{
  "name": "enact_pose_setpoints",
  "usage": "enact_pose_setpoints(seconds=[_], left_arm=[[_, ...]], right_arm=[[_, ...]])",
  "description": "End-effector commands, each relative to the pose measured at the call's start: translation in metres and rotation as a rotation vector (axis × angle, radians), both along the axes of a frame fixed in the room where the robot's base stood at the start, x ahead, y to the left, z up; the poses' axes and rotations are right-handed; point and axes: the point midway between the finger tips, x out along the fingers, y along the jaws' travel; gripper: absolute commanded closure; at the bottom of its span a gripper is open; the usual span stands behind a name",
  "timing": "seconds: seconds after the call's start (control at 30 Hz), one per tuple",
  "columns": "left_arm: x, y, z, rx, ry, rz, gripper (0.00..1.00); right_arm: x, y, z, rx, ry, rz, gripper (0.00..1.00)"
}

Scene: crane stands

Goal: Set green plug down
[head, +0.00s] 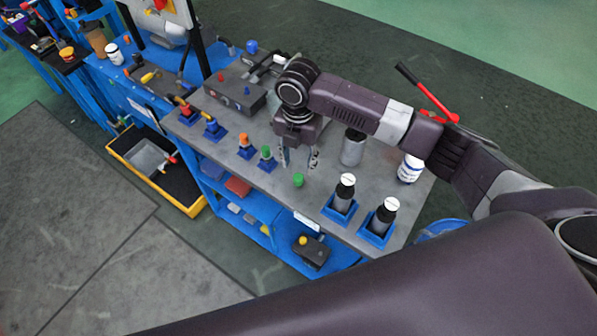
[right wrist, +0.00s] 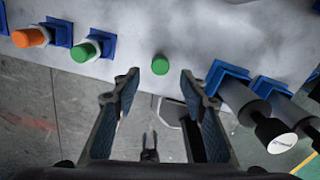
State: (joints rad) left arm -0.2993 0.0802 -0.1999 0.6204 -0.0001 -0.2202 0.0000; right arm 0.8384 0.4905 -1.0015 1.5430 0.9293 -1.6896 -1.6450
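A small green plug (head: 298,180) sits on the grey tabletop near its front edge, clear of the blue holders. It also shows in the right wrist view (right wrist: 160,65), ahead of the fingertips and roughly centred between them. My right gripper (head: 299,160) is open and empty, over the table just behind the plug; its two spread fingers show in the right wrist view (right wrist: 158,78). Another green-topped piece (head: 265,152) sits in a blue holder to the left, beside an orange-topped one (head: 244,140). My left gripper is not in view.
Two dark bottles with white caps (head: 346,185) (head: 388,209) stand in blue holders to the right. A grey box (head: 234,93) is at the back left. The table around the plug is bare.

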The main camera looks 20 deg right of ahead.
Motion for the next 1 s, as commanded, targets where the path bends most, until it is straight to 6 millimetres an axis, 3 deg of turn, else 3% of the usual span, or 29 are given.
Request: enact_pose_setpoints(seconds=[0.2,0.4,1.0], left_arm=[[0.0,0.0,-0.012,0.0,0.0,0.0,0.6],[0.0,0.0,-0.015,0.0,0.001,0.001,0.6],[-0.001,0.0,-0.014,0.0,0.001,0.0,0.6]], right_arm=[[0.001,0.0,0.04,0.0,-0.002,0.0,0.6],[0.0,0.0,0.059,0.0,0.0,-0.001,0.6],[0.0,0.0,0.061,0.0,0.001,-0.001,0.6]])
